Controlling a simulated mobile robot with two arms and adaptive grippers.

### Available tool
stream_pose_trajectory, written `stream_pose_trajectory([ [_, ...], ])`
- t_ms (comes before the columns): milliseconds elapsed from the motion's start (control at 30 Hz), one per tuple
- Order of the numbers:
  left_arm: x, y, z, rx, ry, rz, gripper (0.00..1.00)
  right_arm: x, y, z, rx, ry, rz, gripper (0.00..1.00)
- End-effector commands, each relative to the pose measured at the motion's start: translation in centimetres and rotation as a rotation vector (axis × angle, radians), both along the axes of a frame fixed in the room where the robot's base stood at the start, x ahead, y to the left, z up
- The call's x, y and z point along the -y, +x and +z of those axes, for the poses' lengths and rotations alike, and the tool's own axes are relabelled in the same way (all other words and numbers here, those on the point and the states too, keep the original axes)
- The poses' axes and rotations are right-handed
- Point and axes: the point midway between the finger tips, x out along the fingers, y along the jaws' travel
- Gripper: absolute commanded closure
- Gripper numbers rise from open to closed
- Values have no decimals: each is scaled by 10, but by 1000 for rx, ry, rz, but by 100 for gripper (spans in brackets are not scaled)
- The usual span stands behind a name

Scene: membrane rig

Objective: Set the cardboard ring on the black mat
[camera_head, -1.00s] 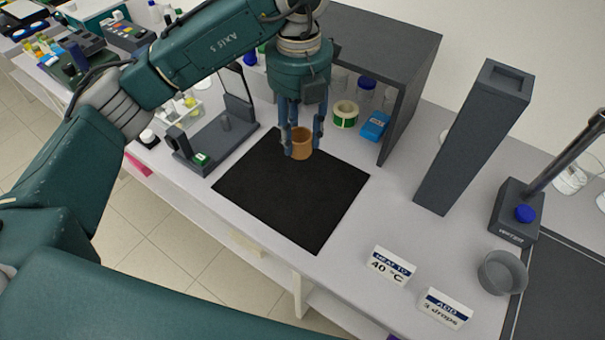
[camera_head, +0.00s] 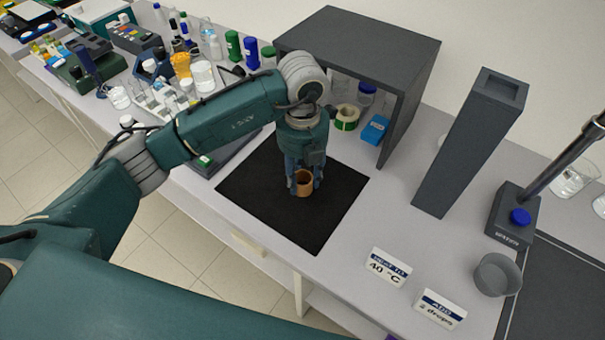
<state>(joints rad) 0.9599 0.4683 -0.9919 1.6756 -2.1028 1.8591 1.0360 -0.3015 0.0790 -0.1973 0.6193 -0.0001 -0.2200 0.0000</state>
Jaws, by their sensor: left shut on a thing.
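The cardboard ring (camera_head: 304,184) is a short, light-brown tube, upright in the head view. My left gripper (camera_head: 304,187) points down with its fingers on either side of the ring and is shut on it. The black mat (camera_head: 310,228) is a dark square on the bench, and the ring is over its middle. I cannot tell whether the ring's bottom edge touches the mat. My right gripper is not in view.
A dark grey shelf (camera_head: 365,40) stands behind the mat, with a green tape roll (camera_head: 346,117) and a blue box (camera_head: 375,130) in it. A tall grey column (camera_head: 468,145), small signs (camera_head: 388,267) and a grey bowl (camera_head: 497,275) stand right. The mat's front is clear.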

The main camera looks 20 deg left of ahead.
Motion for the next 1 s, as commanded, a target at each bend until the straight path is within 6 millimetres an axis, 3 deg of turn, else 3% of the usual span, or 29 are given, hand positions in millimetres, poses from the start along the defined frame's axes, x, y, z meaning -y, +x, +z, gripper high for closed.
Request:
stream_pose_trajectory([
  [167,0,0,-4,0,0,0,73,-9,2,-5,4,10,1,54],
  [200,0,0,-3,0,0,0,57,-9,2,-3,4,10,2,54],
  [267,0,0,-3,0,0,0,45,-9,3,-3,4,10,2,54],
  [667,0,0,3,1,-1,0,44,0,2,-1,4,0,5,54],
  [767,1,2,16,5,-3,-1,44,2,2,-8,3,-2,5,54],
  [1000,1,1,69,6,-2,-1,44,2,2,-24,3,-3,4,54],
])
